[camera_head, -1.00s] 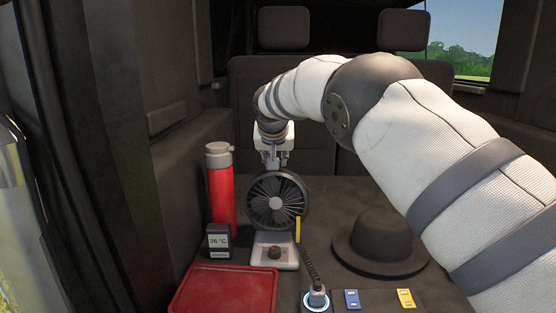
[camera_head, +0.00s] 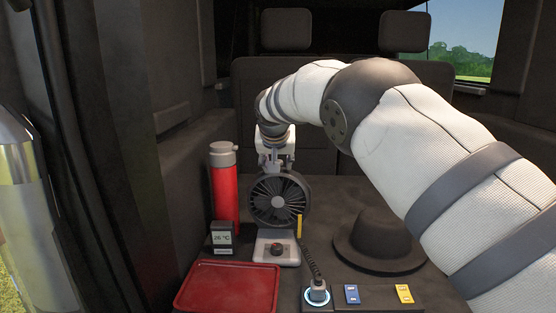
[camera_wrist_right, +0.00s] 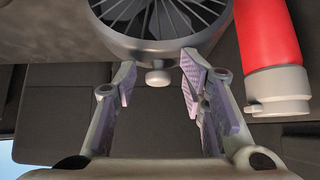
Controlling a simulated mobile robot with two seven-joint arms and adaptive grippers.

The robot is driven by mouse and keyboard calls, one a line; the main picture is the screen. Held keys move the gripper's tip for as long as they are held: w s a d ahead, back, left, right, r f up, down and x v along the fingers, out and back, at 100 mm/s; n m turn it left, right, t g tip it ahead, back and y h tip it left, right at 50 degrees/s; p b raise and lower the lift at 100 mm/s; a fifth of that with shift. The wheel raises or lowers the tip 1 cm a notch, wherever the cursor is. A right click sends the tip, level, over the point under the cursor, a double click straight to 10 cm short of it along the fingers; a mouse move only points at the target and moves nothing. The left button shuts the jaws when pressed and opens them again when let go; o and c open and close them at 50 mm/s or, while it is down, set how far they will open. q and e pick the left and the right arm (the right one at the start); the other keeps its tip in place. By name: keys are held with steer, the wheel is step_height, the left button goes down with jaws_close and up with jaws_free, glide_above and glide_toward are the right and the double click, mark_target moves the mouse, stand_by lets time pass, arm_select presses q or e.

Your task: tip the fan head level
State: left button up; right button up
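The fan (camera_head: 279,198) has a round dark head on a pale base (camera_head: 276,258) with a knob, and its grille faces me. How far the head is tilted is hard to tell. My right gripper (camera_head: 273,166) is at the top of the fan head. In the right wrist view, the fan head (camera_wrist_right: 160,30) fills the top. There my right gripper (camera_wrist_right: 158,82) is open, its fingers on either side of a small pale knob (camera_wrist_right: 157,78) on the head's rim, with gaps between. My left gripper is not in view.
A red bottle (camera_head: 225,192) stands close left of the fan, with a small temperature display (camera_head: 222,238) in front. A red tray (camera_head: 228,288) is front left. A black hat (camera_head: 380,243) sits right. A cable runs to a lit socket (camera_head: 317,295) beside blue and yellow switches.

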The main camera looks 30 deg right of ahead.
steer(key=shift+f, duration=0.35)
steer(key=shift+s+r, duration=0.1)
steer(key=shift+r, duration=0.1)
steer(key=v, duration=1.2)
